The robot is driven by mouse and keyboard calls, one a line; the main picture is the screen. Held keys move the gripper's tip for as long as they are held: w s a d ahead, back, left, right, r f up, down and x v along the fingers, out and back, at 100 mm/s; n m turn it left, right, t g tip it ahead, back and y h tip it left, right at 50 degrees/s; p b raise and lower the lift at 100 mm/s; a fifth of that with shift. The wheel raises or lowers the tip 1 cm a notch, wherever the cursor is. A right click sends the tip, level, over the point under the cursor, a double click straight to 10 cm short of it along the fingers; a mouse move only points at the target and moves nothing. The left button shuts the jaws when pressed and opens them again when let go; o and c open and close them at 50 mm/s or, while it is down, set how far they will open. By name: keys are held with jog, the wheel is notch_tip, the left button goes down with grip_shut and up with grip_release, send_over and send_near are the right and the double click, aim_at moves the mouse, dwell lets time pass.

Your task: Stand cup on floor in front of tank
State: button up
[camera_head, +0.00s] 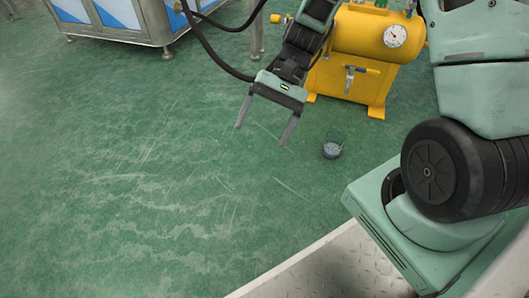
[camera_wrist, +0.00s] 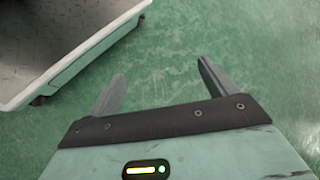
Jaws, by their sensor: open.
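The cup (camera_head: 332,150) is a small grey, round vessel standing on the green floor in front of the yellow tank (camera_head: 375,35). The tank carries a round gauge and stands on yellow legs. My gripper (camera_head: 263,130) is open and empty, above the floor to the left of the cup and apart from it. In the wrist view my gripper (camera_wrist: 160,82) shows spread fingers with only bare floor between them. The cup does not show in the wrist view.
A machine (camera_head: 125,18) with blue panels stands on metal legs at the back left. A black hose (camera_head: 205,45) hangs by my arm. The floor (camera_head: 130,190) at the left and front is clear.

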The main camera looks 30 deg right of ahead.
jog(key=s+a+r+n+t+h, duration=0.2)
jog(key=s+a+r+n+h, duration=0.2)
jog(key=s+r+n, duration=0.1)
jog(key=s+a+r+n+t+h, duration=0.2)
jog(key=s+a+r+n+h, duration=0.1)
jog(key=s+n, duration=0.5)
jog(key=shift+s+a+r+t+h, duration=0.35)
jog(key=shift+s+a+r, duration=0.2)
jog(key=shift+r, duration=0.35)
notch_tip(320, 180, up, 52)
jog(key=p, duration=5.1)
jog(key=shift+f+p, duration=0.15)
jog(key=shift+p, duration=0.2)
